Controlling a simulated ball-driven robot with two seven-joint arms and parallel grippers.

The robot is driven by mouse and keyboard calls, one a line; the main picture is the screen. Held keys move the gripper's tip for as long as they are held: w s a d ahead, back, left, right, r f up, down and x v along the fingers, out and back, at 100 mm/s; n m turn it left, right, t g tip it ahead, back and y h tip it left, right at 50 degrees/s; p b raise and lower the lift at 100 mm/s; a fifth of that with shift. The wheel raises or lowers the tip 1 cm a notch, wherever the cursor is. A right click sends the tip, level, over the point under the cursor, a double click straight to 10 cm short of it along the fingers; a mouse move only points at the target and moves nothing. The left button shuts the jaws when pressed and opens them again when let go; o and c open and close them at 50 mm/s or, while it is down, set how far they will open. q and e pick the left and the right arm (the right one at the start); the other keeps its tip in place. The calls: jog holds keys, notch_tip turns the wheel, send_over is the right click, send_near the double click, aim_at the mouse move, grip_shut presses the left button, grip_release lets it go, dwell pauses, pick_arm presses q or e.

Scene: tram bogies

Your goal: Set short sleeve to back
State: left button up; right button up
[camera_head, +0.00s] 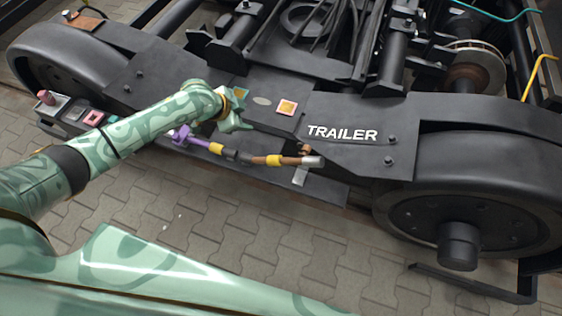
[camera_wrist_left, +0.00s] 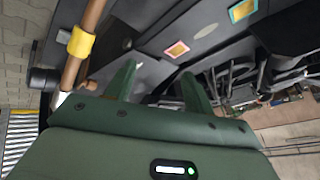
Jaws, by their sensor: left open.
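A rod assembly runs along the side of the bogie frame in the head view. I cannot tell which piece is the short sleeve. In the left wrist view the brown rod (camera_wrist_left: 92,15) and yellow band (camera_wrist_left: 80,42) are left of my fingers. My left gripper (camera_head: 238,118) is above and behind the rod, apart from it. Its fingers (camera_wrist_left: 160,88) are open with nothing between them. My right gripper is out of view.
The black frame carries a TRAILER label (camera_head: 342,133) and a pink-and-yellow square plate (camera_head: 287,107). Big wheels stand at both ends, one on the right (camera_head: 470,225). A tray with small parts (camera_head: 75,112) is at the left. Paving (camera_head: 185,215) lies clear in front.

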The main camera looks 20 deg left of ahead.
pick_arm(q)
jog(key=s+d+r+m+g+h, duration=0.1)
jog(key=s+d+r+m+g, duration=0.1)
jog(key=d+m, duration=0.1)
jog(key=m+g, duration=0.2)
jog(key=m, duration=0.1)
send_near(275, 159)
jog(key=shift+h, duration=0.3)
jog(key=b+x, duration=0.2)
jog(key=b, duration=0.1)
jog(key=b+x, duration=0.3)
jog(key=shift+a+f, duration=0.1)
jog(key=shift+f, duration=0.25)
jog(key=b+x, duration=0.2)
jog(key=x, duration=0.2)
jog(key=shift+w+f+b, duration=0.1)
jog(key=shift+f+b, duration=0.2)
jog(key=shift+f, duration=0.05)
jog(key=shift+w+d+f+b, duration=0.2)
jog(key=shift+d+f+b, duration=0.2)
jog(key=shift+d+f, duration=0.15)
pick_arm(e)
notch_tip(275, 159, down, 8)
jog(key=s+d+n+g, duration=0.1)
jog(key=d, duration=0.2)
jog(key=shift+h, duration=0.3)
pick_arm(q)
jog(key=shift+c, duration=0.3)
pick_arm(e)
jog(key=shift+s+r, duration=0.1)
